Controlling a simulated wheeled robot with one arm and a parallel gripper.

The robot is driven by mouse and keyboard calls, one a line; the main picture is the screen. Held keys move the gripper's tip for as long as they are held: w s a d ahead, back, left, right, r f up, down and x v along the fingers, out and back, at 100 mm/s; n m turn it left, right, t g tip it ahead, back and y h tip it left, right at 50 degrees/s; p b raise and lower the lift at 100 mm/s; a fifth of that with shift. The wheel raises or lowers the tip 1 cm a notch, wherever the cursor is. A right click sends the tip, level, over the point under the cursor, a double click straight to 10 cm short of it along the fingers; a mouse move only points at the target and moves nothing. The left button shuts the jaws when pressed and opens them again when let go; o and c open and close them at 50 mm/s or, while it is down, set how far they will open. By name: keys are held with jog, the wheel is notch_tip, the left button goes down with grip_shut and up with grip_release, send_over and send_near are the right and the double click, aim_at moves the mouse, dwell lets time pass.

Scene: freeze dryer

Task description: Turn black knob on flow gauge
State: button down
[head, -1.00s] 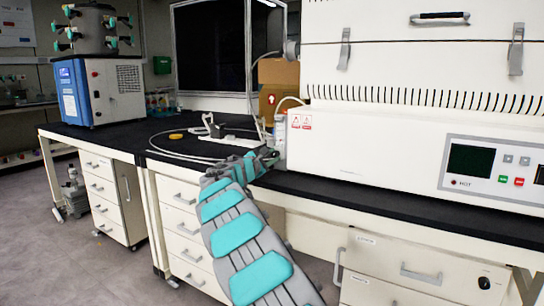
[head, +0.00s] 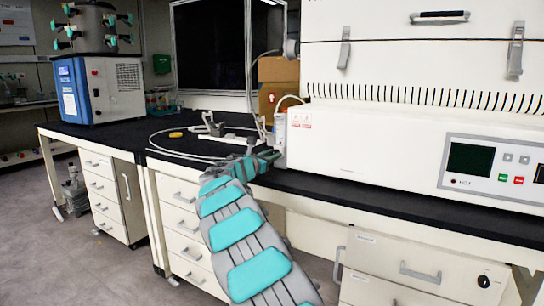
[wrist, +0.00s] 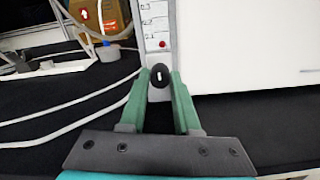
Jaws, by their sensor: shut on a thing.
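The flow gauge (wrist: 157,25) is a narrow upright panel with a scale and a small red ball, seen in the wrist view. Its black knob (wrist: 160,76) is at the lower end and carries a white mark that stands about upright. My gripper (wrist: 161,80) has its two green fingers closed on the knob, one on each side. In the head view, the gauge (head: 280,140) stands at the left end of the white machine, and my gripper (head: 268,157) is in front of it. The knob is hidden there by my gripper.
The white machine (head: 370,145) stands just right of the gauge on the black bench. Cardboard boxes (head: 279,70) and a looping white hose (head: 165,133) are behind and left. A blue-and-white unit (head: 97,88) stands farther left.

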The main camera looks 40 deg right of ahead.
jog(key=shift+f, duration=0.15)
jog(key=c, duration=0.6)
grip_release()
jog(key=shift+a, duration=0.1)
jog(key=b+v, duration=0.1)
jog(key=v, duration=0.6)
jog(key=shift+s+a, duration=0.1)
jog(key=shift+a, duration=0.25)
